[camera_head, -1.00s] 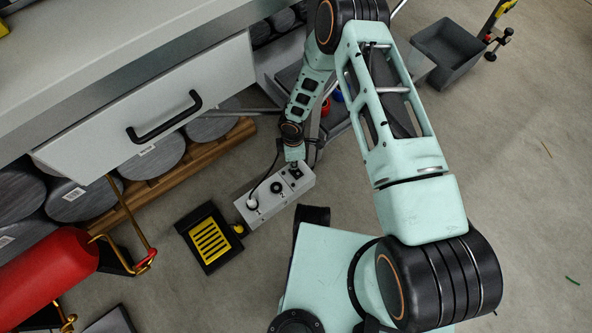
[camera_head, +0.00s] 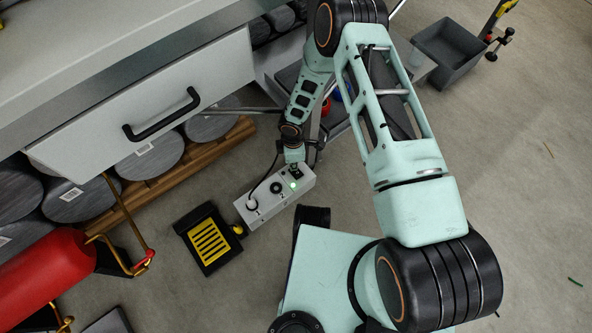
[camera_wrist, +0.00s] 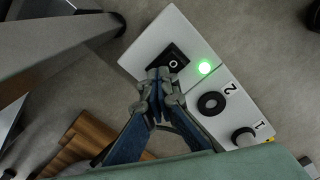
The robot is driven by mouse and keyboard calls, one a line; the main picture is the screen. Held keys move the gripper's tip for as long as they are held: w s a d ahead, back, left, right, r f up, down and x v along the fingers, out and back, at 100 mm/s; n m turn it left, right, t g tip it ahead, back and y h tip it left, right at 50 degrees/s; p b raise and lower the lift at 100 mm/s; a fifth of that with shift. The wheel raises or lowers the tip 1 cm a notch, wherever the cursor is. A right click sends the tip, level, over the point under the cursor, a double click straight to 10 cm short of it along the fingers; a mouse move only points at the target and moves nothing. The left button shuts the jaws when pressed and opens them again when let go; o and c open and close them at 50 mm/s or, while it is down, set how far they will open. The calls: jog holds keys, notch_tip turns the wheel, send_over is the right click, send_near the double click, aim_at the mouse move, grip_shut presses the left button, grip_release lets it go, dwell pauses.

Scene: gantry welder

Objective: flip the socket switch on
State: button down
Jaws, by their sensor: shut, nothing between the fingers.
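The white socket box (camera_head: 268,203) lies on the floor; it also fills the middle of the wrist view (camera_wrist: 222,88). Its black rocker switch (camera_wrist: 170,60), marked with an O, sits at the box's far end. A round green light (camera_wrist: 205,67) next to the switch is lit; it shows in the head view too (camera_head: 293,185). My gripper (camera_wrist: 160,74) is shut and empty, its fingertips at the near edge of the switch and partly hiding it. I cannot tell whether they touch. Socket 2 (camera_wrist: 211,103) is empty. Socket 1 holds a plug (camera_wrist: 243,137).
A black pedal with yellow stripes (camera_head: 209,238) lies left of the box. A red cylinder (camera_head: 45,270) is at lower left. A drawer cabinet (camera_head: 150,105) stands over grey rolls on a wooden pallet. A grey bin (camera_head: 452,55) stands at upper right.

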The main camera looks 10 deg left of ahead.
jog(key=shift+r, duration=0.15)
jog(key=shift+r+p, duration=2.2)
jog(key=shift+r, duration=1.2)
